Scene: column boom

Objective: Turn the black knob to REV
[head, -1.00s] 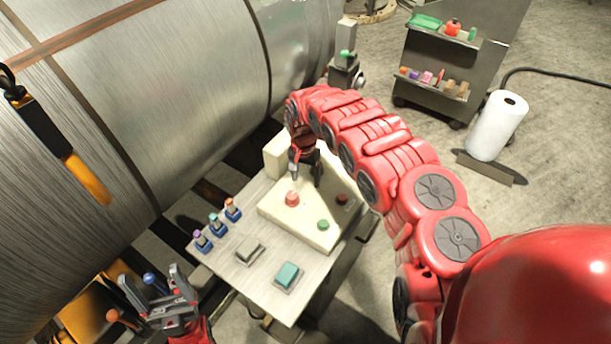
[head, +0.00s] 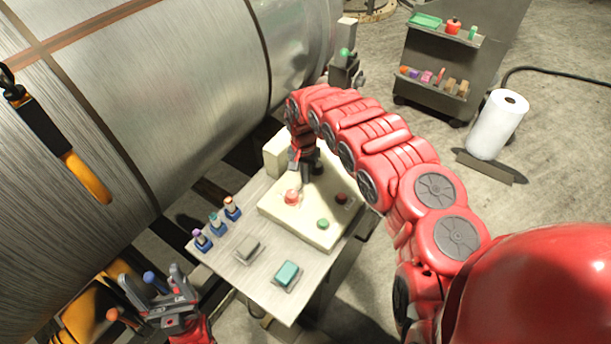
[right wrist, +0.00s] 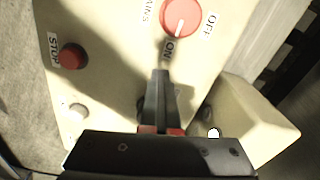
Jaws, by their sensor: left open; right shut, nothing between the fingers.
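The cream control box (head: 310,225) sits on a metal table. My right gripper (head: 306,182) is shut and empty, pointing down over the box behind the red knob (head: 292,196). I cannot make out the black knob or a REV label; my gripper covers part of the panel, and a dark patch beside the fingers is unclear. My left gripper (head: 152,282) is open and empty at lower left, away from the box.
A red STOP button (right wrist: 70,57) and a small pale round part (right wrist: 77,110) are on the panel. A green button (head: 323,224) is near the box's front. A teal block (head: 287,274), a grey block (head: 246,250) and small coloured pieces are on the table. A large metal cylinder (head: 180,80) stands behind.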

